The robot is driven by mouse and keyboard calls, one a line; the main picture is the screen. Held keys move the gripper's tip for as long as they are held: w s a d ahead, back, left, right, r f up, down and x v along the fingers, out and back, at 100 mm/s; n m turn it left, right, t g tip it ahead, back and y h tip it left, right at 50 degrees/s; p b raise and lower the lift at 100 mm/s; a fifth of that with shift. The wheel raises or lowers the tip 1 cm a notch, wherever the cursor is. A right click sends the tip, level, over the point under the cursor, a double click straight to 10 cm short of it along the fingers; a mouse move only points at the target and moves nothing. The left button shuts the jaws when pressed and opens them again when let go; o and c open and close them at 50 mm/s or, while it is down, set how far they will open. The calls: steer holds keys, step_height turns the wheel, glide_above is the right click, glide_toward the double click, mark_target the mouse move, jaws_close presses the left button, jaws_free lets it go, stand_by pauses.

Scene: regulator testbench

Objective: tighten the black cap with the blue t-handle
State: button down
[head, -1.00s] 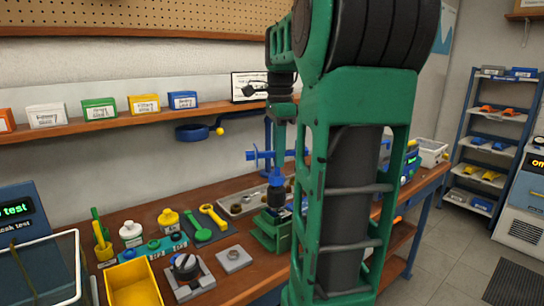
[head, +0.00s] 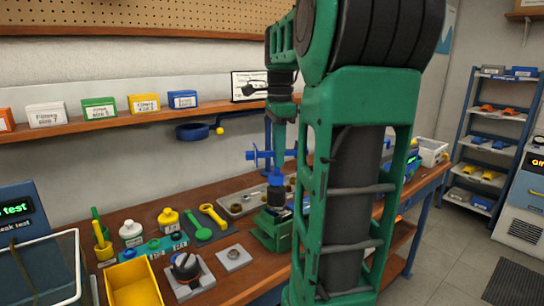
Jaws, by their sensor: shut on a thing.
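The blue t-handle (head: 276,179) stands upright over the black cap (head: 275,196), with a blue crossbar (head: 259,155) showing above it. The cap sits on top of a part in the green vise (head: 270,232) on the bench. My gripper (head: 280,150) comes down from above, below my green wrist, and is shut on the blue t-handle. I cannot see the seam between cap and body.
A yellow bin (head: 134,284), a black knob unit on a grey plate (head: 186,268), a small grey plate (head: 234,258) and bottles (head: 131,233) stand on the left of the wooden bench. A grey tray (head: 236,203) lies behind the vise. A shelf with boxes (head: 99,107) runs above.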

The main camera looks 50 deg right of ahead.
steer(key=shift+f, duration=0.75)
stand_by(1.6)
steer(key=shift+m, duration=0.8)
steer(key=shift+m, duration=0.8)
steer(key=shift+m, duration=0.8)
